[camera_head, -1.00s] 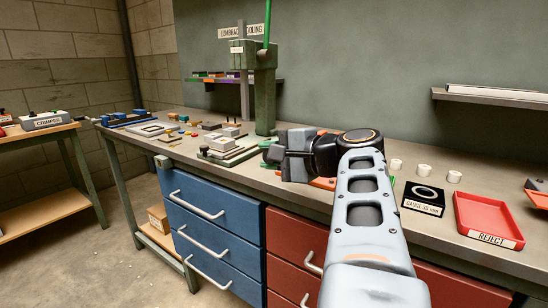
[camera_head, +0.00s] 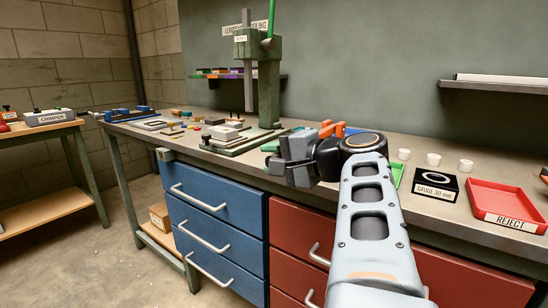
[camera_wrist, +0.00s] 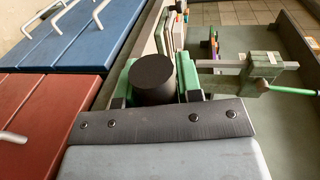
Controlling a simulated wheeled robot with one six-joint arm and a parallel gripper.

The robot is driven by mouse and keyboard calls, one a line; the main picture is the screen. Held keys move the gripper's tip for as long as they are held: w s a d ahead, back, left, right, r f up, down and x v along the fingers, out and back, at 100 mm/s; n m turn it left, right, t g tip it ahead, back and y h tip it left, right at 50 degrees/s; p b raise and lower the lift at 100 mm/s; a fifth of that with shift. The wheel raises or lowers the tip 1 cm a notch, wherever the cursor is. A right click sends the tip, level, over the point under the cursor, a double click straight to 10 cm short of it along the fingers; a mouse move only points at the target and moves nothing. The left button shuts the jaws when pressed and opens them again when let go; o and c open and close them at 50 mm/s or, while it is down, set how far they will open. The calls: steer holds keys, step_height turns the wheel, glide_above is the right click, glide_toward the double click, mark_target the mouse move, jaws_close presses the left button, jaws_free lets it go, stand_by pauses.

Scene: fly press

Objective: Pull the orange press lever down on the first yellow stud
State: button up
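The press has a green column (camera_head: 269,92) near the back of the bench, left of my gripper. Its lever (camera_head: 267,22) is green here, not orange, and stands up at the top. The green lever also shows at the right of the wrist view (camera_wrist: 288,91). My gripper (camera_head: 283,160) is over the bench's front part, away from the lever. In the wrist view its fingers (camera_wrist: 155,90) are apart, with a black cylinder between them that looks like its own part.
A light block on a green-based fixture (camera_head: 228,135) sits before the press. Orange parts (camera_head: 332,129) stand behind my gripper. Drawers (camera_head: 212,203) front the bench.

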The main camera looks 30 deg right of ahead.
steer(key=o, duration=0.4)
steer(key=p+v, duration=0.3)
steer(key=v, duration=1)
steer(key=shift+s+r+p, duration=0.15)
steer(key=shift+s+p, duration=0.2)
